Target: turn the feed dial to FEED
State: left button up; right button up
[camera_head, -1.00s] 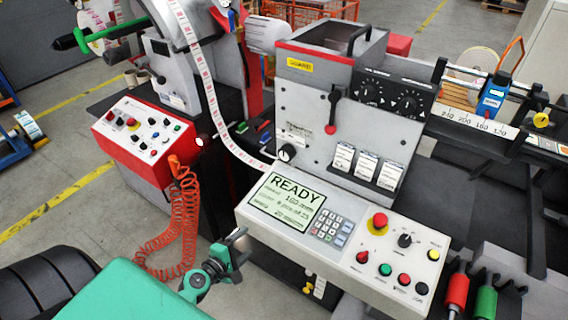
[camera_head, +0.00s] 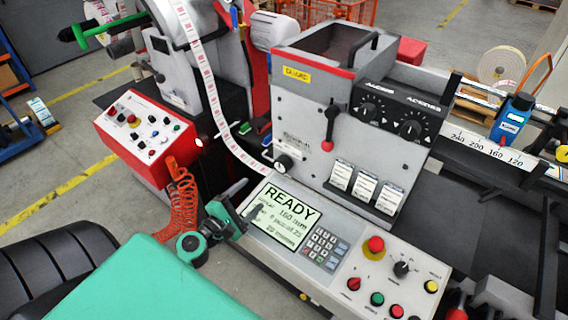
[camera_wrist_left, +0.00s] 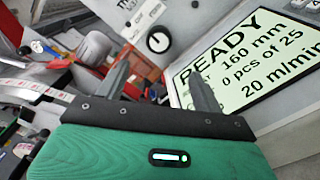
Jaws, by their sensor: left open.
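A black dial with a white mark (camera_head: 284,163) sits low on the grey machine face, just above the display's left end. It also shows in the left wrist view (camera_wrist_left: 158,40), beyond the fingers; its lettering is cut off there. A second black selector knob (camera_head: 401,268) is on the light control panel; I cannot read its labels. My left gripper (camera_head: 247,200) is open and empty, in front of the display's left edge, lower and to the left of the first dial and apart from it. In the left wrist view the dial appears between the two spread fingers (camera_wrist_left: 160,75). My right gripper is not in view.
The display (camera_head: 284,212) reads READY and 160 mm. The panel also has a keypad (camera_head: 325,246) and a red mushroom button (camera_head: 376,245). A label strip (camera_head: 222,120) runs down close to the dial's left. A red-knobbed lever (camera_head: 328,130) hangs above. A red control box (camera_head: 146,132) and coiled orange cable (camera_head: 183,205) are at left.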

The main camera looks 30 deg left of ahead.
aim_at(280, 167)
pick_arm(q)
jog(key=shift+w+r, duration=0.2)
jog(key=shift+w, duration=0.25)
jog(key=w+p, duration=0.2)
jog(key=w, duration=0.1)
jog(key=shift+w+d+r, duration=0.15)
jog(key=shift+w+r, duration=0.05)
jog(key=shift+w, duration=0.05)
jog(key=w+p, duration=0.1)
jog(key=w, duration=0.1)
jog(key=w+p, duration=0.1)
jog(key=w, duration=0.4)
jog(key=shift+w+d+f+p, duration=0.25)
jog(key=shift+w+d+p, duration=0.05)
jog(key=shift+p, duration=0.1)
jog(key=shift+w+d+f, duration=0.1)
jog(key=shift+w, duration=0.45)
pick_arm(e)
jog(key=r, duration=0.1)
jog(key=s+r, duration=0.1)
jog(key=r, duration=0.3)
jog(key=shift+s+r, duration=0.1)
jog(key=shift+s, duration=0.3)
pick_arm(q)
jog(key=shift+c, duration=0.5)
